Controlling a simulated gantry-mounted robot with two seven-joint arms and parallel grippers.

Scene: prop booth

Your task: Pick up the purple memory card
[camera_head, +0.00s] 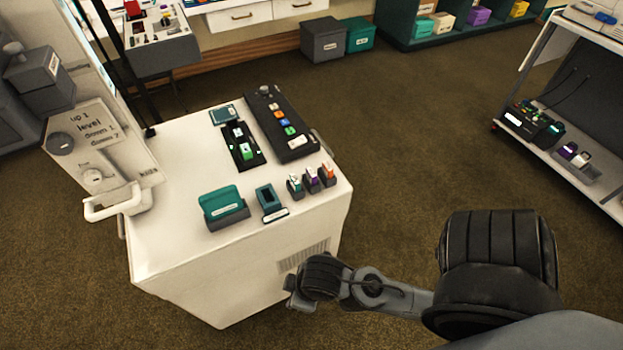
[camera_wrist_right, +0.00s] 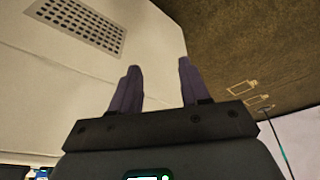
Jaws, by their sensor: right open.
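The purple memory card (camera_head: 311,174) stands upright in a small dark holder on the white cabinet top (camera_head: 180,245), near its right edge. It is the middle one of three. A teal and white card (camera_head: 295,183) is to its left and an orange and white card (camera_head: 327,170) to its right. My right gripper (camera_head: 294,292) is low by the vented side of the cabinet, below and apart from the cards. The right wrist view shows its fingers (camera_wrist_right: 158,85) spread and empty. The card is not in the wrist view. My left gripper is not in view.
A teal box (camera_head: 221,201) and a teal frame-like stand (camera_head: 266,197) sit left of the cards. A black control panel (camera_head: 272,110) and a black tray (camera_head: 236,148) lie behind. The vent (camera_wrist_right: 75,22) is close to the right gripper. A shelf unit (camera_head: 580,180) stands far right.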

